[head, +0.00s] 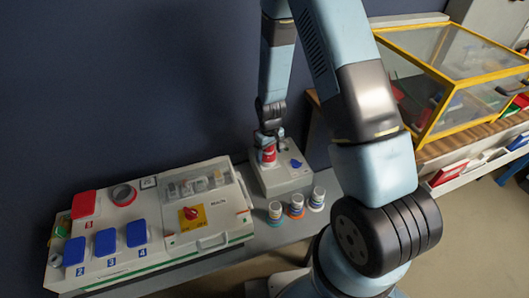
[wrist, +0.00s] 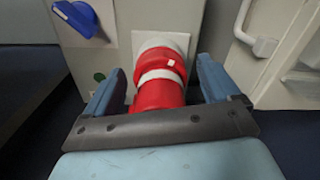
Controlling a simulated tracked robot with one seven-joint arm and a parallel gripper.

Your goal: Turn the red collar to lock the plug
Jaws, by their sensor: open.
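The plug with its red collar (wrist: 159,68) sits against a pale square plate on the socket box (wrist: 115,55). A white band crosses the red part, and a small white mark shows on the collar. My gripper (wrist: 160,85) is open, with one blue finger on each side of the red plug and a visible gap on both sides. In the head view the red plug (head: 268,154) is on the grey box (head: 290,177), below my gripper (head: 268,140). Contact cannot be seen there.
A larger panel (head: 150,225) with blue and red covers is at left. A yellow-framed case (head: 455,70) is at right.

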